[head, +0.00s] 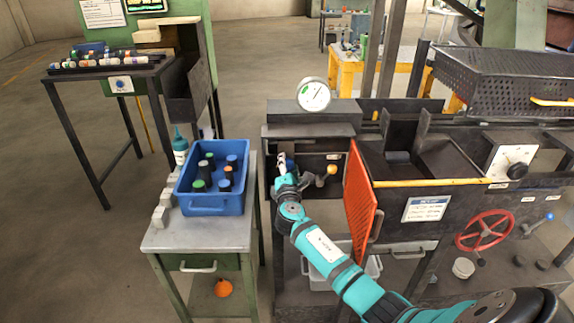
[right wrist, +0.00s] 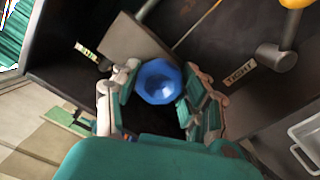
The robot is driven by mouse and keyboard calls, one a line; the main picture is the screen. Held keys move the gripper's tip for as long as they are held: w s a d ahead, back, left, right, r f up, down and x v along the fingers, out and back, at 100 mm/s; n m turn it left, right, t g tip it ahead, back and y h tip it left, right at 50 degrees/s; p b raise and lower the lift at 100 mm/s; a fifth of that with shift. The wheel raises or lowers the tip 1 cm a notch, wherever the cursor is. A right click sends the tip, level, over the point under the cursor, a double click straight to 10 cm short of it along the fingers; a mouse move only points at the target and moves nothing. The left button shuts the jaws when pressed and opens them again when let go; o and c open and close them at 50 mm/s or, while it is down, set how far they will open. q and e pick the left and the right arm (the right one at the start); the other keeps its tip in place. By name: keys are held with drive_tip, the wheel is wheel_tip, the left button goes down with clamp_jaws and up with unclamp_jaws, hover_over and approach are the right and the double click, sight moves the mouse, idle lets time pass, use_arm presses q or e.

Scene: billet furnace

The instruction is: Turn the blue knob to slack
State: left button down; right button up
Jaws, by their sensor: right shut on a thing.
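The blue knob (right wrist: 158,82) sits between the fingers of my right gripper (right wrist: 160,95) in the right wrist view. The fingers are shut on it from both sides. A label reading TIGHT (right wrist: 240,75) lies to the right of the knob. A second small label (right wrist: 87,52) with a green part lies to its upper left; its words are too small to read. In the head view my right gripper (head: 284,167) is at the dark front panel (head: 312,160) under the gauge and mostly covers the knob. My left gripper is not in view.
A yellow-balled lever (head: 331,170) sticks out just right of my gripper. An orange perforated panel (head: 359,205) stands beside my right forearm. A round gauge (head: 313,95) is above. A side table (head: 160,237) with a blue crate (head: 218,205) stands at the left.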

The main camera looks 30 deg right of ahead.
idle(0.4)
drive_tip(key=o, duration=1.2)
drive_tip(key=v, duration=1.2)
drive_tip(key=shift+f, duration=0.1)
